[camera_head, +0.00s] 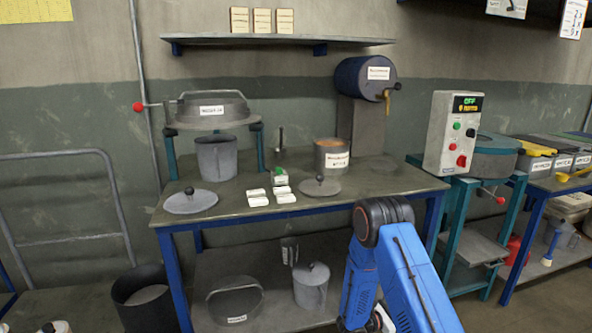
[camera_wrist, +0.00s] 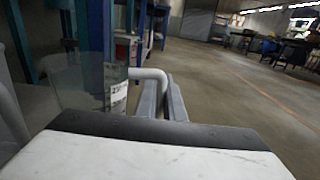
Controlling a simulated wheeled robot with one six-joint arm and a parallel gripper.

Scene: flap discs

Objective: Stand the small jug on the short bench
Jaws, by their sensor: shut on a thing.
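My gripper (camera_wrist: 165,95) shows in the wrist view, its two grey fingers shut on the white handle (camera_wrist: 148,74) of the small jug. The jug (camera_wrist: 80,85) is clear, with a white label, and is at the left of the fingers. It looks roughly upright; its base is hidden by the white and black gripper body. In the head view my blue arm reaches down at the lower middle, and the gripper and jug are not visible there. A blue-legged bench (camera_head: 393,181) is in the middle and another (camera_head: 547,184) at the right; I cannot tell which is the short one.
The middle bench holds a grey pot (camera_head: 216,158), a labelled tin (camera_head: 331,157), two lids, and white cards (camera_head: 284,198). Its front right top is bare. A teal-legged stand with a control box (camera_head: 450,135) is between the benches. A dark bucket (camera_head: 145,300) stands at lower left.

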